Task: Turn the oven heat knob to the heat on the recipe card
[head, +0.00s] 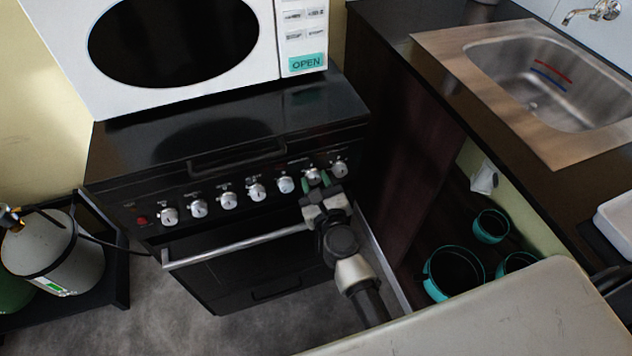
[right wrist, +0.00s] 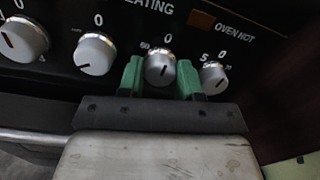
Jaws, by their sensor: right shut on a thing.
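The black oven (head: 250,285) has a row of several silver knobs on its front panel. My right gripper (head: 316,182) comes up from below in the head view, its green fingers at the second knob from the right. In the right wrist view the green fingers (right wrist: 160,78) are shut on this knob (right wrist: 160,68), one on each side. A 0 stands above the knob and a small 60 at its upper left. The knob's dark pointer line looks close to upright, leaning slightly right. I cannot make out a readable recipe card. My left gripper is not in view.
Another knob (right wrist: 213,78) sits close to the right finger, and others (right wrist: 95,54) to the left. The oven's handle bar (head: 235,246) runs below. A white microwave (head: 190,85) stands on the oven. A cabinet with teal-rimmed pots (head: 455,272) and a sink (head: 540,80) are right.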

